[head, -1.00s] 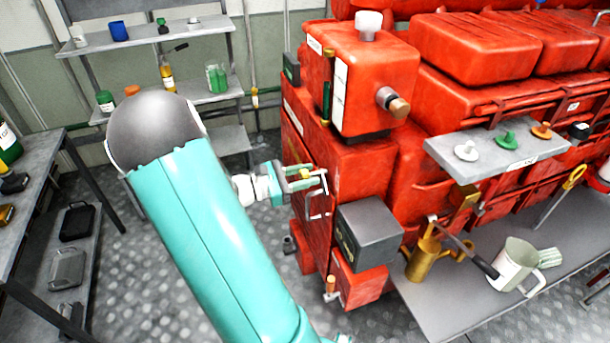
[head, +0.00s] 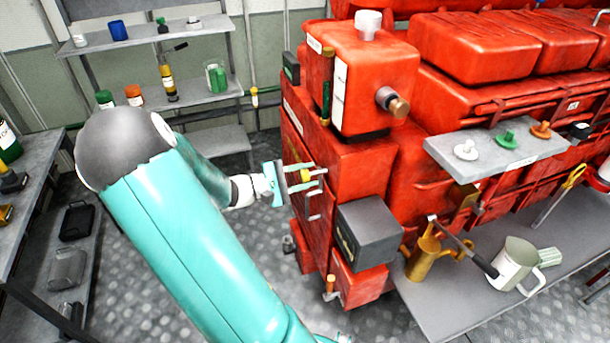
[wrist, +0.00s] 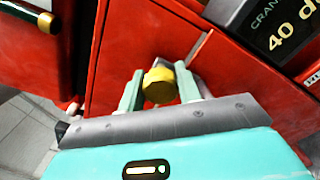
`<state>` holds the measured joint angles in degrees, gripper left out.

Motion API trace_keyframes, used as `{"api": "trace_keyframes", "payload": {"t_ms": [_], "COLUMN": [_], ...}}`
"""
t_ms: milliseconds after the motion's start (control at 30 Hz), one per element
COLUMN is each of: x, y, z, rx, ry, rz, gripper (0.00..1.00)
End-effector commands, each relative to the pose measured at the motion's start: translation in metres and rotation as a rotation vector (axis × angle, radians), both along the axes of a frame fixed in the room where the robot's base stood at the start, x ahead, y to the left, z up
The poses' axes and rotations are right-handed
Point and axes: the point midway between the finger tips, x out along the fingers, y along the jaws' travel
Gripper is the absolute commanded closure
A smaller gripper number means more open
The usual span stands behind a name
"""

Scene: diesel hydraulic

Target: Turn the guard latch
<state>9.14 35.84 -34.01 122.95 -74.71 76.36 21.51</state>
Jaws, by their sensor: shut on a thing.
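The guard latch (wrist: 158,86) shows in the wrist view as a yellow knob on the red panel of the engine, between my fingers. It also shows in the head view as a small yellow spot (head: 305,175) at the engine's left face. My gripper (wrist: 160,90) is shut on the latch, one green finger on each side of it. In the head view my gripper (head: 304,178) reaches the engine's left side from the left. The latch's base is partly hidden behind the knob and fingers.
The red engine (head: 365,170) fills the right. A dark grey box (head: 368,235) juts out right of and below my gripper. A green-and-brass sight tube (head: 326,88) stands above. Shelves (head: 205,97) stand behind at left.

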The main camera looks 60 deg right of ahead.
Motion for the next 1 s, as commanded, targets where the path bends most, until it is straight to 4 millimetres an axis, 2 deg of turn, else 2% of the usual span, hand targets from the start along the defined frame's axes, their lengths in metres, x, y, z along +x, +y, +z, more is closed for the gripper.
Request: {"api": "trace_keyframes", "payload": {"t_ms": [533, 567, 667, 1000], "x": [0.0011, 0.0011, 0.0009, 0.0028], "y": [0.0006, 0.0006, 0.0005, 0.0022], "z": [-0.0004, -0.0004, -0.0004, -0.0001], "rx": [-0.020, -0.019, -0.020, -0.019], "ry": [-0.021, -0.022, -0.021, -0.020], "rz": [0.002, 0.002, 0.002, 0.002], "gripper": [0.89, 0.62, 0.45, 0.45]}}
